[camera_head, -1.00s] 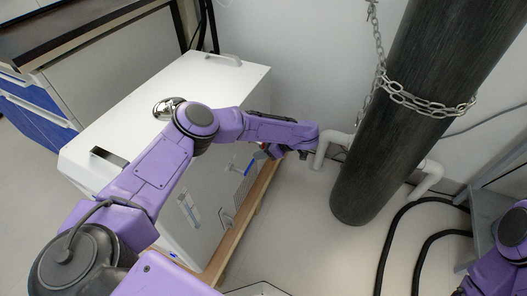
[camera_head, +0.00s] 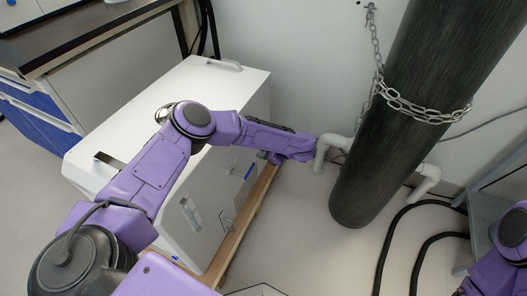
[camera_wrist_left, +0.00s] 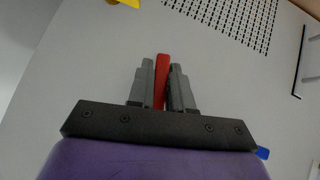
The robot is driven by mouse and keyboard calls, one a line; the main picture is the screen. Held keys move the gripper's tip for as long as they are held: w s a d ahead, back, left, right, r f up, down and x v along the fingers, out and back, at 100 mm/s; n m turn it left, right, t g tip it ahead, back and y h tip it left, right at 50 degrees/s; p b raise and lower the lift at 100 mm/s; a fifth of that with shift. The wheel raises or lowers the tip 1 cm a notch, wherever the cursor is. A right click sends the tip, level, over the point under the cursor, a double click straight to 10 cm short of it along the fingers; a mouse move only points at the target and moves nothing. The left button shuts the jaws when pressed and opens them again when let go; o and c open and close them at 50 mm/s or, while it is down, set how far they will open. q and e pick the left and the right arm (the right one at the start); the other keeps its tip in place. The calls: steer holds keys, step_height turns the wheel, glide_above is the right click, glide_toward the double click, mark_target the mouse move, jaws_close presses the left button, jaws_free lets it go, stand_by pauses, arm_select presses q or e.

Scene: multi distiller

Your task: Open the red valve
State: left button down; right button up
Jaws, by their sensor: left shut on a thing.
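The red valve handle (camera_wrist_left: 163,75) shows in the left wrist view as a narrow upright bar. My left gripper (camera_wrist_left: 161,66) is shut on it, with one grey finger on each side. The handle is in front of the pale side panel of the white cabinet (camera_head: 205,85). In the head view my left arm reaches across the cabinet top and down past its far side. There the wrist hides the red valve and most of the fingers. Part of my right arm shows at the right edge, but its gripper is out of view.
A tall dark cylinder (camera_head: 390,130) held by a chain (camera_head: 425,112) stands to the right of my left wrist. A white pipe (camera_head: 325,147) is close to that wrist. Black hoses (camera_head: 390,245) lie on the floor at right. Vent holes (camera_wrist_left: 235,20) mark the panel.

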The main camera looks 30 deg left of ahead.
arm_select(q)
steer(key=t, duration=0.1)
steer(key=w+n+t+p, duration=0.1)
steer(key=t, duration=0.1)
steer(key=shift+r+n+y, duration=0.3)
steer(key=shift+w+r+n+t+y+b, duration=0.2)
steer(key=shift+r+n+t+y+b, duration=0.3)
steer(key=shift+n+t, duration=0.65)
steer(key=shift+w+r+n+t+y+b, duration=0.3)
steer(key=shift+n+t+y, duration=0.5)
steer(key=shift+t, duration=0.5)
steer(key=shift+w+r+n+t+y+b, duration=0.2)
steer(key=shift+n+t+y+b, duration=0.3)
steer(key=shift+n+t, duration=0.7)
steer(key=shift+s+r, duration=0.1)
steer(key=c, duration=1.1)
jaws_free()
